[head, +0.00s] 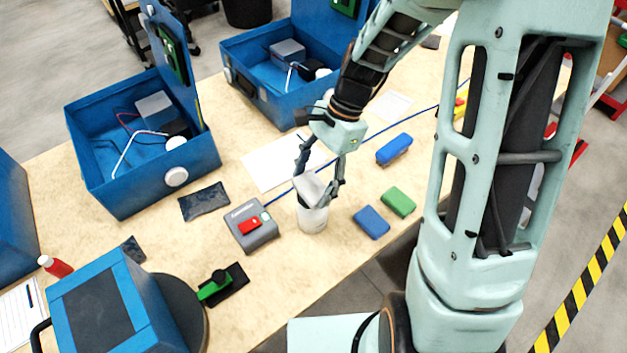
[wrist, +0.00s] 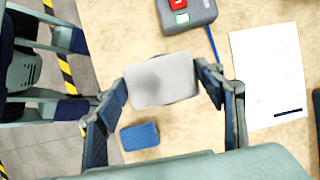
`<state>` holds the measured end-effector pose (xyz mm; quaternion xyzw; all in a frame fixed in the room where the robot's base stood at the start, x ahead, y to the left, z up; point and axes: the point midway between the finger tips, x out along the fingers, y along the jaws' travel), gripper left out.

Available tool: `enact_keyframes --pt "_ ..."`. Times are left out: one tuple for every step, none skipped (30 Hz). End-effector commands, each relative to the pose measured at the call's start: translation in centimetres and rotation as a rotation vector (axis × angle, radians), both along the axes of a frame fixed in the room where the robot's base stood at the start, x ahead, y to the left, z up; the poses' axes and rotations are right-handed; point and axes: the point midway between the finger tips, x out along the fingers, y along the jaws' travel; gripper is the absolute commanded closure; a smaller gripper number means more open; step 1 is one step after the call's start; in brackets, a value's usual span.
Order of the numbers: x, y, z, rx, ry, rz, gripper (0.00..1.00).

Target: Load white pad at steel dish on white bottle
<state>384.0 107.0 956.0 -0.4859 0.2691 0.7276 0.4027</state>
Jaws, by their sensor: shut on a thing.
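The white pad (head: 307,187), a light grey-white block with rounded corners, is between the fingers of my gripper (head: 317,191). In the wrist view the pad (wrist: 162,80) spans the gap, with a finger on each side. My gripper is shut on it. The white bottle (head: 313,219) stands upright on the table directly under the pad. The pad looks tilted at the bottle's top; I cannot tell whether they touch. In the wrist view the pad hides nearly all of the bottle. I cannot make out the steel dish; the pad and fingers cover the bottle's top.
A grey box with a red switch (head: 250,226) stands just left of the bottle. Blue (head: 371,222) and green (head: 398,202) blocks lie to the right, another blue block (head: 395,148) behind. White paper (head: 270,166) lies behind the bottle. Open blue cases (head: 150,178) stand further back.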

Motion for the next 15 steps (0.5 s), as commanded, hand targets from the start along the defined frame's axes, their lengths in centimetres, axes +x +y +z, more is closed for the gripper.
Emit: enact_keyframes --pt "0.0 0.0 0.8 0.000 0.000 0.000 0.56" --pt "0.0 0.0 1.1 0.000 0.000 0.001 0.56" --pt "0.0 0.0 1.4 0.000 0.000 0.001 0.56" --pt "0.0 0.0 1.6 0.000 0.000 0.001 0.56" --pt "0.0 0.0 1.9 0.001 -0.001 0.001 0.56" --pt "0.0 0.0 2.2 0.001 -0.001 0.001 0.56" --pt "0.0 0.0 2.4 0.001 -0.001 0.001 0.56" --pt "0.0 0.0 2.7 0.001 -0.001 0.001 0.56" --pt "0.0 0.0 3.0 0.000 -0.001 0.000 0.56" --pt "0.0 0.0 3.2 0.000 -0.001 0.000 0.56" --pt "0.0 0.0 3.5 0.000 -0.001 0.000 0.56" --pt "0.0 0.0 3.8 0.000 -0.001 0.000 0.56" --pt "0.1 0.0 4.0 0.000 -0.001 0.000 0.56" --pt "0.1 0.0 4.3 0.000 -0.001 0.000 0.56" --pt "0.1 0.0 4.6 0.000 -0.001 0.000 0.56"
